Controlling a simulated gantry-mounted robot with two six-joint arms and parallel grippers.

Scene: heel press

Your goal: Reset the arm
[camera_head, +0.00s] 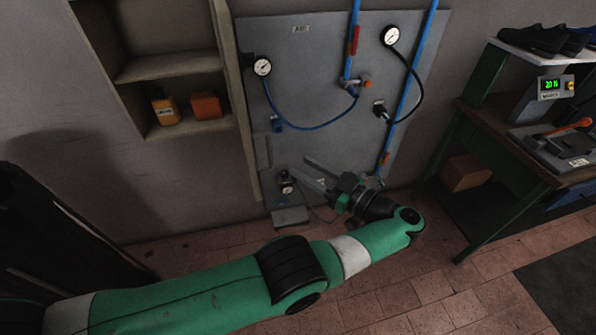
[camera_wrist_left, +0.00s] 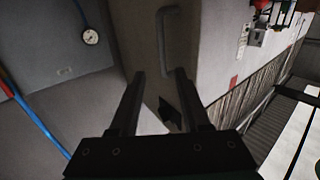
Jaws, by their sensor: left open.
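My left arm, green with a white band and black joints, comes in from the left across the bottom of the head view. Its gripper (camera_head: 294,165) is in front of the lower part of the grey wall panel. The two grey fingers are spread and point up and to the left. In the left wrist view the dark fingers of the same gripper (camera_wrist_left: 157,74) stand apart with nothing held between them. Whether they touch the panel cannot be told. My right gripper is in neither view.
The grey panel (camera_head: 310,60) carries gauges and blue pipes. A wall shelf (camera_head: 165,68) holds a yellow and an orange item. A green-legged bench (camera_head: 510,155) with a press (camera_head: 560,150) stands at right. A grey cabinet (camera_wrist_left: 150,30) shows in the wrist view. Tiled floor (camera_head: 430,300) is open.

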